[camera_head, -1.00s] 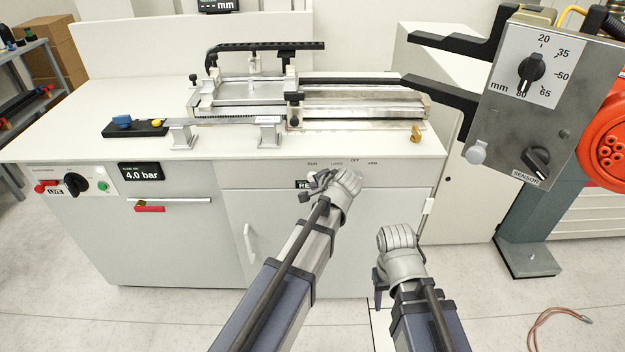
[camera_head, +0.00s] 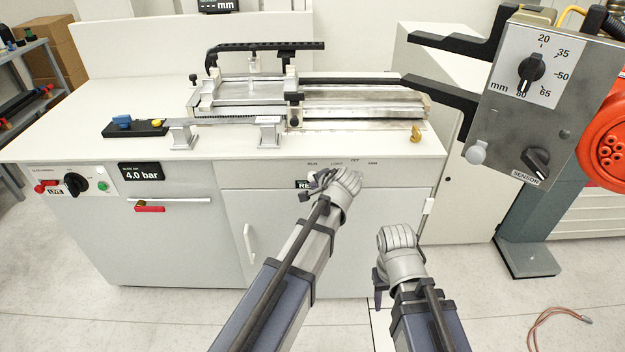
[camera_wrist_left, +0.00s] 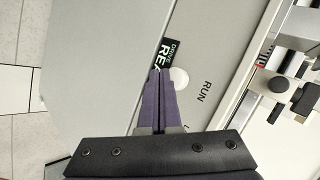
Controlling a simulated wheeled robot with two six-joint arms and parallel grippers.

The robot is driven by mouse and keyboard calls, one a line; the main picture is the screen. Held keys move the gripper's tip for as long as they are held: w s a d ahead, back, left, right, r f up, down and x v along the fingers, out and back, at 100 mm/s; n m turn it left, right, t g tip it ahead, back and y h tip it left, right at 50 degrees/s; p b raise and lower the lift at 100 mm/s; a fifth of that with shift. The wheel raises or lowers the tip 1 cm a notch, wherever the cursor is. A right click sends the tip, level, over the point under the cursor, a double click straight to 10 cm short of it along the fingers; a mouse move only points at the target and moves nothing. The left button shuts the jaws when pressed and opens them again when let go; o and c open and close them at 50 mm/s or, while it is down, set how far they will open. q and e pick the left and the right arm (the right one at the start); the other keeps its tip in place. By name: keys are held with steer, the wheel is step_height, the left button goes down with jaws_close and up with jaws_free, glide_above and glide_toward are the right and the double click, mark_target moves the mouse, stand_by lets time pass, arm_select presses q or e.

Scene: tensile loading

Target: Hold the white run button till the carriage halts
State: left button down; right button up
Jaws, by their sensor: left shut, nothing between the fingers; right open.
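The white run button (camera_wrist_left: 180,77) shows as a round disc on the bench front in the left wrist view, near the printed word RUN. My left gripper (camera_wrist_left: 161,72) is shut and empty, its purple fingertips right at the button's edge and overlapping it in the picture. Whether the button is pressed in cannot be told. In the head view my left gripper (camera_head: 314,188) is at the bench's upper front and hides the button. The carriage (camera_head: 250,92) sits on the left part of the metal bed (camera_head: 360,100). My right gripper (camera_head: 379,287) is open, low in front of the bench.
A dark display (camera_wrist_left: 165,56) beside the button is partly covered by my fingers. A control box (camera_head: 525,95) with mm and SENSOR knobs hangs at the right. A gauge (camera_head: 141,172) reads 4.0 bar. A cabinet handle (camera_head: 249,243) stands out below left.

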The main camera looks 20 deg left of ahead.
arm_select(q)
steer(key=shift+w+a, duration=0.1)
steer(key=shift+w, duration=0.2)
steer(key=shift+w+a, duration=0.15)
steer(key=shift+w, duration=0.35)
stand_by(0.7)
steer(key=shift+s, duration=0.15)
stand_by(4.0)
steer(key=shift+s+d, duration=0.25)
steer(key=shift+s, duration=0.5)
steer(key=s, duration=0.2)
steer(key=s+d, duration=0.1)
steer(key=s, duration=0.1)
steer(key=shift+s+d, duration=0.2)
steer(key=shift+s, duration=0.2)
